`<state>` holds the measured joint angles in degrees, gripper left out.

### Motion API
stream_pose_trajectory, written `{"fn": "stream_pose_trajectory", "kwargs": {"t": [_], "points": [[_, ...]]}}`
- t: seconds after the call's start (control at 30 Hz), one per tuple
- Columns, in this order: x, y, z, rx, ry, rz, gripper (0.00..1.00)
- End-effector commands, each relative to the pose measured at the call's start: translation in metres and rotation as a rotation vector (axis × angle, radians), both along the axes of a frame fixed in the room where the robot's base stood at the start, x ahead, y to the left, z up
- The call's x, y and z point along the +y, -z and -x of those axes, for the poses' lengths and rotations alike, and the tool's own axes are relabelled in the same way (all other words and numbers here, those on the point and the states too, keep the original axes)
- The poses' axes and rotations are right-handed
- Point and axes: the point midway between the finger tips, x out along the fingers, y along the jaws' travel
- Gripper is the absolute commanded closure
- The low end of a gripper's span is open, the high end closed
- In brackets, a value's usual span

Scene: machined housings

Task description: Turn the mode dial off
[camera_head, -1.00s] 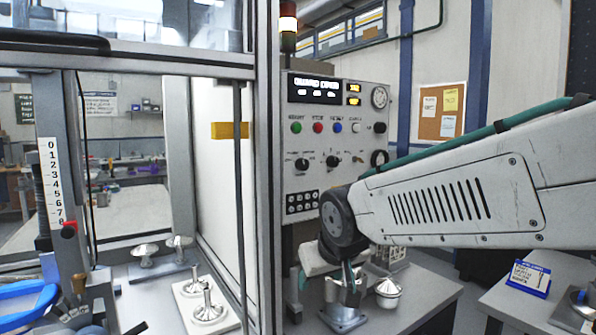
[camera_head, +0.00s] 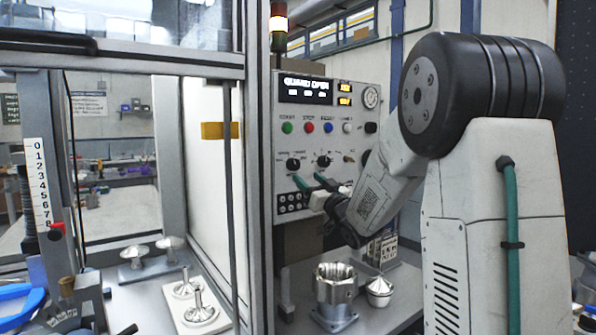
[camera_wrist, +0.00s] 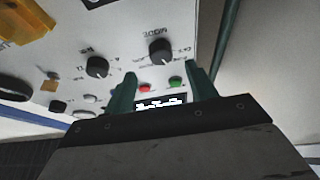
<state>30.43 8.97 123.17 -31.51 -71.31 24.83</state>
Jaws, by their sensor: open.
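The mode dial (camera_head: 293,163) is the left of two black knobs on the grey control panel (camera_head: 350,112). In the wrist view, which shows the panel upside down, it is the black knob (camera_wrist: 160,52) beside the MODE lettering. Its pointer setting is too small to read. My gripper (camera_head: 311,181) is open and empty, its two green fingers pointing at the panel just below the knobs. In the wrist view the fingertips (camera_wrist: 161,73) are spread to either side of the dial's line, apart from it.
A second black knob (camera_head: 323,160) sits right of the dial. Coloured buttons, including a green one (camera_head: 287,127), are above, and a black key block (camera_head: 293,201) is below. A machine frame post (camera_head: 258,200) stands close at left. Metal housings (camera_head: 336,285) stand on the bench.

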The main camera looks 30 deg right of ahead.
Motion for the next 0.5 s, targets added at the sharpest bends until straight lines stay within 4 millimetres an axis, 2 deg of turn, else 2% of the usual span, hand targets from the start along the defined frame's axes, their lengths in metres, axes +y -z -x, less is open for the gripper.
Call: {"fn": "stream_pose_trajectory", "kwargs": {"t": [0.3,0.5], "points": [[0.003,-0.019,-0.046,0.0,-0.001,0.0,0.44],[0.003,-0.024,-0.058,0.001,0.0,0.0,0.44]]}}
